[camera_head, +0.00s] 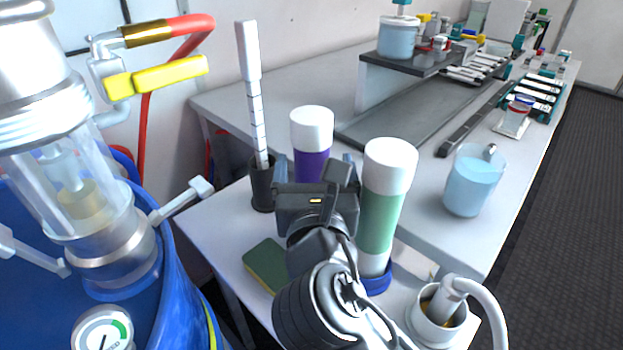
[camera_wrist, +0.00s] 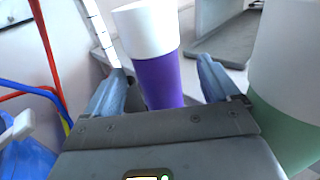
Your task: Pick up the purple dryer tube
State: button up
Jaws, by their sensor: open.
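The purple dryer tube (camera_head: 312,165) stands upright on the table with a white cap, its lower part hidden behind my gripper and wrist in the head view. In the wrist view the purple tube (camera_wrist: 160,80) stands between the two blue fingers of my gripper (camera_wrist: 168,88). A finger is to each side of it, and a gap shows on both sides. My gripper (camera_head: 316,165) is open and empty. I cannot tell how far along the fingers the tube stands.
A green tube (camera_head: 382,205) with a white cap stands close right of my gripper. A black holder (camera_head: 262,185) with a tall white stick stands left. A sponge (camera_head: 266,264), a beaker (camera_head: 472,182) and a blue barrel (camera_head: 180,290) are nearby.

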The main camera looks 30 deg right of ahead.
jog(key=shift+a+r+p+x, duration=0.1)
jog(key=shift+r+p+x, duration=0.05)
jog(key=shift+x, duration=1.3)
jog(key=shift+a+r+p+x, duration=0.1)
jog(key=shift+a+p+x, duration=0.05)
jog(key=shift+x, duration=1.35)
jog(key=shift+w, duration=0.1)
grip_shut()
